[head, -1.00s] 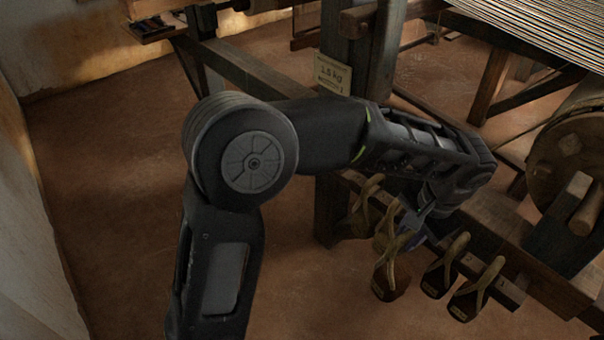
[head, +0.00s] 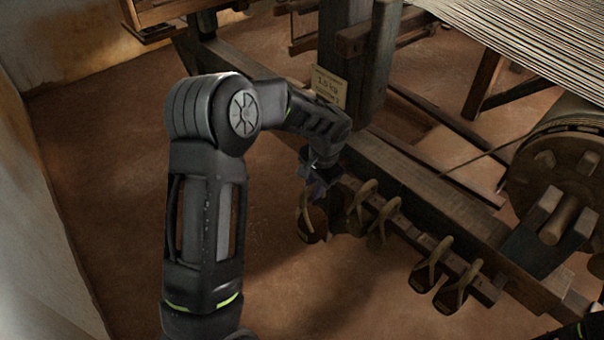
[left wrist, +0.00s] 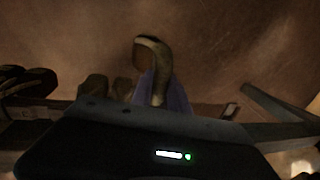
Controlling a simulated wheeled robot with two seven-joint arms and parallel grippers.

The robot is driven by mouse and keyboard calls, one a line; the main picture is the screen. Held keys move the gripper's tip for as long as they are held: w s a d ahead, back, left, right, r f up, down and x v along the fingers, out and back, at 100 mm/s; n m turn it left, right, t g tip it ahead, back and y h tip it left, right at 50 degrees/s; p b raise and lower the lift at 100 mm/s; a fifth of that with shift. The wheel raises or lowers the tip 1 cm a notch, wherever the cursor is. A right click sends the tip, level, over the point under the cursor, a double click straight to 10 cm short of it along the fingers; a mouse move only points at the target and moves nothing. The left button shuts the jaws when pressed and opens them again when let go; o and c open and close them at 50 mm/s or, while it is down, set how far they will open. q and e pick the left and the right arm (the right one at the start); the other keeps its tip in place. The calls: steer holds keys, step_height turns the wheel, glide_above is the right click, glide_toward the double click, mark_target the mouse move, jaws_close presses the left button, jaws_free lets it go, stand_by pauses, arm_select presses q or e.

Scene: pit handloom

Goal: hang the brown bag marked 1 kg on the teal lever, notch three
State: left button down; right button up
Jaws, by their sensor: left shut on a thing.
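My left gripper (head: 318,188) is shut on the strap of a brown bag (head: 312,226). The bag hangs below the jaws, clear of the peg rail and left of the other bags. In the left wrist view the pale strap loop (left wrist: 152,50) shows between the bluish fingers (left wrist: 160,92). The mark on the held bag is too small and dark to read. I cannot make out a teal lever in either view. My right gripper is not in view.
Several similar bags hang along the wooden rail (head: 395,226). A card (head: 328,86) on the dark post (head: 345,50) seems to read 1.5 kg. A wooden roller (head: 550,165) stands at right. The floor (head: 110,160) at left is open.

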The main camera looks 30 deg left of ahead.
arm_select(q)
steer(key=shift+s+a+p, duration=0.2)
steer(key=shift+a+p, duration=0.15)
steer(key=shift+a, duration=1.4)
steer(key=shift+s, duration=0.15)
steer(key=s+a+r, duration=0.1)
steer(key=s+a, duration=0.3)
steer(key=s, duration=1)
steer(key=shift+a, duration=0.15)
steer(key=shift+s, duration=0.1)
stand_by(0.7)
steer(key=n+p, duration=0.1)
steer(key=n, duration=0.1)
glide_toward(302, 213)
steer(key=s+f, duration=0.3)
steer(key=f, duration=0.1)
steer(key=w+d+f+n, duration=0.1)
steer(key=w+d+f, duration=0.1)
steer(key=d, duration=0.9)
steer(key=shift+w+d+n+g+p, duration=0.3)
steer(key=shift+w+p, duration=0.05)
steer(key=shift+w, duration=0.1)
